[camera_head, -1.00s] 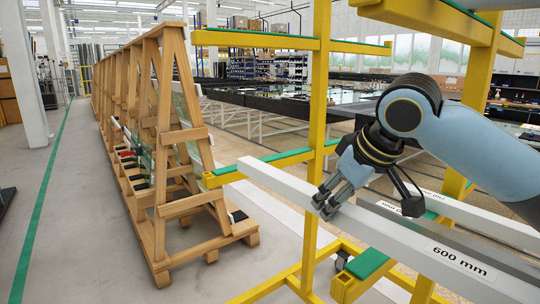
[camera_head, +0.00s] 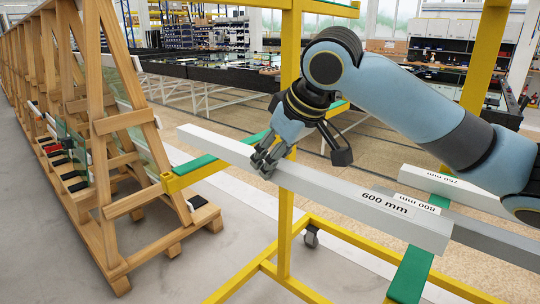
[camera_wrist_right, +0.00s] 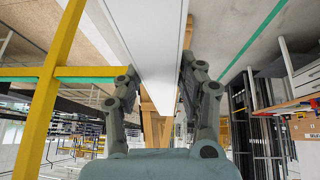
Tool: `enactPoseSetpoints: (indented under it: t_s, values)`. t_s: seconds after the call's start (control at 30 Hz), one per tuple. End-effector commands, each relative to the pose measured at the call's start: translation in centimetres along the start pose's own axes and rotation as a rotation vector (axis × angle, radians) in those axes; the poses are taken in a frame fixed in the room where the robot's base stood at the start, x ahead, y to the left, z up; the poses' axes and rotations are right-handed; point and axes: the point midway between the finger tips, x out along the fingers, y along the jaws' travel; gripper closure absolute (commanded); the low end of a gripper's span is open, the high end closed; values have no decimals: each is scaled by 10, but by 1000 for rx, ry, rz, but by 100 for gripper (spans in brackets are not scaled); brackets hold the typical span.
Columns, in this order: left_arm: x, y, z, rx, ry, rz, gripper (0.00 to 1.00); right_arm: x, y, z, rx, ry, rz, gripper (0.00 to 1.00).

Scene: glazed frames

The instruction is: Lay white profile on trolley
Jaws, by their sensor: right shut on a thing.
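The white profile (camera_head: 330,190), a long square bar labelled "600 mm", runs from the left middle to the right of the head view. My right gripper (camera_head: 268,163) is shut on it, left of its middle. In the right wrist view the profile (camera_wrist_right: 150,35) runs between the two fingers (camera_wrist_right: 157,85). The yellow trolley (camera_head: 287,225) has green-padded arms (camera_head: 410,275). The profile's left end stands above the left green-padded arm, with a gap visible. Whether its right part touches anything is hidden. My left gripper is not in view.
Two more profiles lie on the trolley's right side behind the held one, labelled "800 mm" (camera_head: 500,243) and "750 mm" (camera_head: 470,193). A wooden A-frame rack (camera_head: 105,150) with glass panes stands left, near the profile's left end. Open grey floor lies at front left.

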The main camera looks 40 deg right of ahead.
Motion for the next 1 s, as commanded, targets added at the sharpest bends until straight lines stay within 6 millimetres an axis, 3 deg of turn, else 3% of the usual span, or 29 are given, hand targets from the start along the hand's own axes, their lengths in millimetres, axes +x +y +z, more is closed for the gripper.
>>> enactPoseSetpoints:
  t_s: [0.17, 0.3, 0.43, 1.0]
  values:
    - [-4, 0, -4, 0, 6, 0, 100, -2, 0, -2, 0, 3, -1, 100]
    - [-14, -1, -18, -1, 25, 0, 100, -4, 0, -2, 1, 2, -7, 100]
    - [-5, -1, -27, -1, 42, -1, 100, 11, -2, 7, 1, 3, -8, 100]
    - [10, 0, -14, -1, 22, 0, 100, 49, -4, 29, 1, 4, -7, 100]
